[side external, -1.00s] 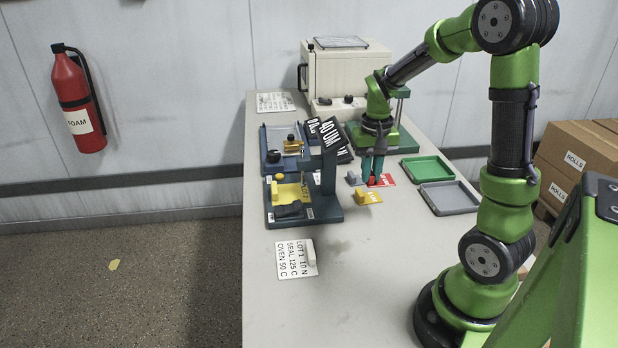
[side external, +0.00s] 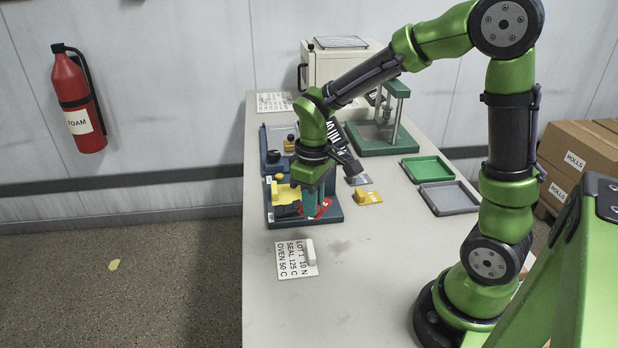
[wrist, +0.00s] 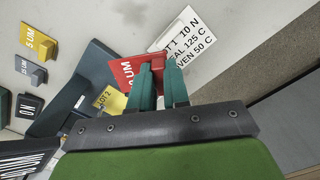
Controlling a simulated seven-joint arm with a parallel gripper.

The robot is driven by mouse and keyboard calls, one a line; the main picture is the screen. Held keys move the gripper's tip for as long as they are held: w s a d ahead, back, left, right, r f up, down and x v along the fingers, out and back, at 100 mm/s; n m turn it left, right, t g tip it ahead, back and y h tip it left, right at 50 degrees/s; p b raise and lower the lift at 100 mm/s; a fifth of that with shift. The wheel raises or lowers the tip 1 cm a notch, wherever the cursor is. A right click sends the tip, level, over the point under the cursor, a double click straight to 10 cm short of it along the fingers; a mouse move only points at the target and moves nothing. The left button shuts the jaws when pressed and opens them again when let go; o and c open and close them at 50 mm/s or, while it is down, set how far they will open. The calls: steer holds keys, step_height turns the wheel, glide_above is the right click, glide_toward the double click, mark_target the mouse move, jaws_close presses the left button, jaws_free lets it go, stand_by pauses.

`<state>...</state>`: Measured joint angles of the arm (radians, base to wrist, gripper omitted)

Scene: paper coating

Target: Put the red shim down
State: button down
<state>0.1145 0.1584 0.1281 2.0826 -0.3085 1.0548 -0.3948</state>
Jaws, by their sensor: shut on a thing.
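My gripper (side external: 313,203) has teal fingers pointing down at the front right of the near blue fixture (side external: 333,214). The fingers are shut on the red shim, and they show close up in the wrist view (wrist: 160,84). The red shim (side external: 325,207) is a flat plate with white lettering, and part of it shows in the wrist view (wrist: 122,72).
A yellow shim (side external: 368,197) and a grey shim (side external: 357,180) lie on the table to the right. A white lettered card (side external: 293,262) lies in front. Green (side external: 427,169) and grey (side external: 449,198) trays stand further right.

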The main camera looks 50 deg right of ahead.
mark_target(294, 266)
steer(key=a+f+n, duration=0.3)
steer(key=a+n, duration=0.3)
steer(key=n, duration=0.1)
steer(key=shift+w+a+f, duration=0.1)
steer(key=shift+f, duration=1.75)
steer(key=shift+w+a+f, duration=0.1)
steer(key=shift+f, duration=1.75)
steer(key=shift+f, duration=0.15)
steer(key=c, duration=1.1)
jaws_free()
